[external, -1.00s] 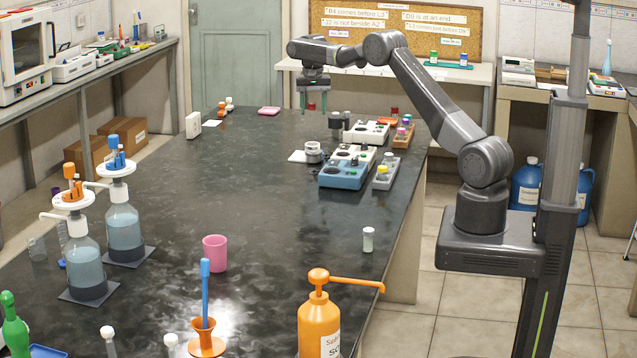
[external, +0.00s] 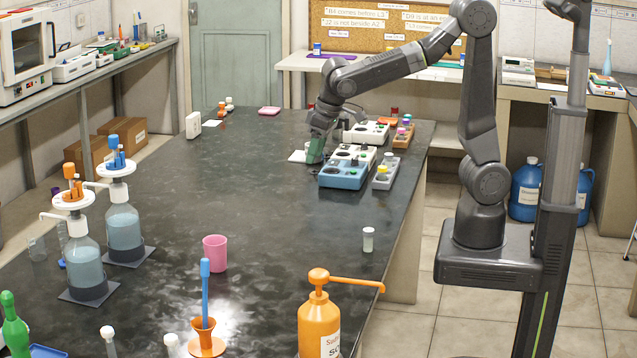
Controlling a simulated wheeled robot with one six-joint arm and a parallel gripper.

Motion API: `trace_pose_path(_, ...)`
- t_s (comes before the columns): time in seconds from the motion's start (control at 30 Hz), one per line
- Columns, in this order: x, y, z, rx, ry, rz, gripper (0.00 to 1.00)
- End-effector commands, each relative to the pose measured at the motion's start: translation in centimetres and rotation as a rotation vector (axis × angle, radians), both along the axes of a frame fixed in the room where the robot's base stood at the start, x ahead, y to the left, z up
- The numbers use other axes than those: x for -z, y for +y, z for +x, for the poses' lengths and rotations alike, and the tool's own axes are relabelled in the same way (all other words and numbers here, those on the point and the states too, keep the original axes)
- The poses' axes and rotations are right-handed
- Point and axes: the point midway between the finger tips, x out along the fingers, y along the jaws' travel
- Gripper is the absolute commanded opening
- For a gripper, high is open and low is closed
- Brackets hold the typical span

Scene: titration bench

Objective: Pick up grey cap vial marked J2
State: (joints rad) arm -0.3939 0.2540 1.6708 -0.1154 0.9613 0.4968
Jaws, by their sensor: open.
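My gripper (external: 315,156) points down low over the far part of the dark bench, with its green-tipped fingers open. It is beside the left end of the white-and-blue rack (external: 341,181) and covers most of a small white round device there. Small dark- or grey-capped vials stand in that rack, too small to read. A lone vial with a pale greyish cap (external: 368,239) stands upright on the bench, nearer the camera and well apart from my gripper. I cannot read a J2 mark on any vial.
A grey rack (external: 384,183) and an orange-brown rack (external: 403,137) stand along the bench's right edge. Behind is another white rack (external: 366,137). A pink cup (external: 215,252) and an orange pump bottle (external: 319,320) stand nearer. The bench's middle is clear.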

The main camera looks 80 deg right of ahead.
Motion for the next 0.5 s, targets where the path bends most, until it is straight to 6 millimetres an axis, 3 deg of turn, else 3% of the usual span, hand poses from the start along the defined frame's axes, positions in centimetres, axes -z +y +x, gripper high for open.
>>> trace_pose_path(0.03,0.7,1.6,-2.7,-0.079,-0.016,-0.002,0.52)
trace_pose_path(0.1,1.7,3.0,-6.2,-0.180,-0.036,-0.004,0.52)
trace_pose_path(0.3,4.7,4.8,-14.8,-0.441,-0.091,0.000,0.52)
trace_pose_path(0.5,6.7,4.6,-19.0,-0.578,-0.120,0.007,0.52)
